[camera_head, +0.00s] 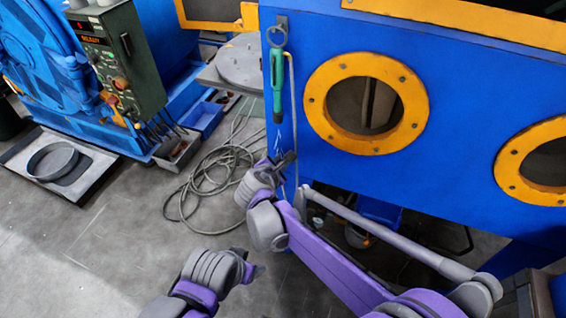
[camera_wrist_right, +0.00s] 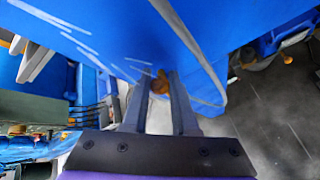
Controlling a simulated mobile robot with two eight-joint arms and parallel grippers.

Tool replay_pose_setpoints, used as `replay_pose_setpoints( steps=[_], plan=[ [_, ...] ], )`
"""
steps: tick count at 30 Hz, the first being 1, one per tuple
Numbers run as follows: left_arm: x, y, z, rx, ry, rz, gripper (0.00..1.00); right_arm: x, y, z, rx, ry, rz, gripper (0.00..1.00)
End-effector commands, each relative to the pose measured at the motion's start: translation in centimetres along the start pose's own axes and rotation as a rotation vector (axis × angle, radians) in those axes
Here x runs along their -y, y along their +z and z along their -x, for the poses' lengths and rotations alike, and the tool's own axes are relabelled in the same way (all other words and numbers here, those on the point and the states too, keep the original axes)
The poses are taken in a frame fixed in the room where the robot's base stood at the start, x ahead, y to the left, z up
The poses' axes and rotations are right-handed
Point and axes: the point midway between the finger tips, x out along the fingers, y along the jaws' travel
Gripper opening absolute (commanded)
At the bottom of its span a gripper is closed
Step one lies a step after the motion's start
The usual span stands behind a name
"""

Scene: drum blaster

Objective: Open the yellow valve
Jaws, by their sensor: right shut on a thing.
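The yellow valve (camera_wrist_right: 160,83) shows as a small orange-yellow piece between the fingertips of my right gripper (camera_wrist_right: 158,77) in the wrist view. The fingers are shut on it, close to the blue cabinet wall. In the head view my right gripper (camera_head: 284,160) is at the lower left corner of the blue cabinet (camera_head: 330,125), beside a thin pipe. The valve is hidden there behind the gripper. My left gripper (camera_head: 252,267) is low in the middle of the head view, over the floor and away from the cabinet. Its finger opening is not clear.
A green-handled tool (camera_head: 277,90) hangs on the cabinet front. Yellow-rimmed round ports (camera_head: 318,105) are to its right. A coiled hose (camera_head: 185,185) lies on the floor, left of my right gripper. A green control box (camera_head: 125,60) stands further left. Floor at lower left is clear.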

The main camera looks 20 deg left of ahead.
Motion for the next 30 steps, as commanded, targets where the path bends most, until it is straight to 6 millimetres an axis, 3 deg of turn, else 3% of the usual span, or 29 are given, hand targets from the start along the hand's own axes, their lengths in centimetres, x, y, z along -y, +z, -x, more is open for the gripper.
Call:
replay_pose_setpoints(
  steps=[19, 20, 24, 30],
  plan=[
    [0.0, -0.07, 0.21, -0.001, 0.0, 0.0, 0.74, -0.3, -0.23, -0.04, 0.016, -0.022, 0.043, 0.0],
    [0.0, -0.07, 0.21, -0.001, 0.0, 0.0, 0.74, -0.31, -0.23, -0.04, 0.015, -0.022, 0.043, 0.3],
    [0.0, -0.07, 0.21, -0.001, 0.0, 0.0, 0.74, -0.29, -0.23, -0.04, 0.015, -0.022, 0.043, 0.55],
    [0.0, -0.07, 0.21, -0.001, 0.0, 0.0, 0.74, -0.27, -0.22, -0.04, 0.015, -0.023, 0.042, 0.56]
  ],
)
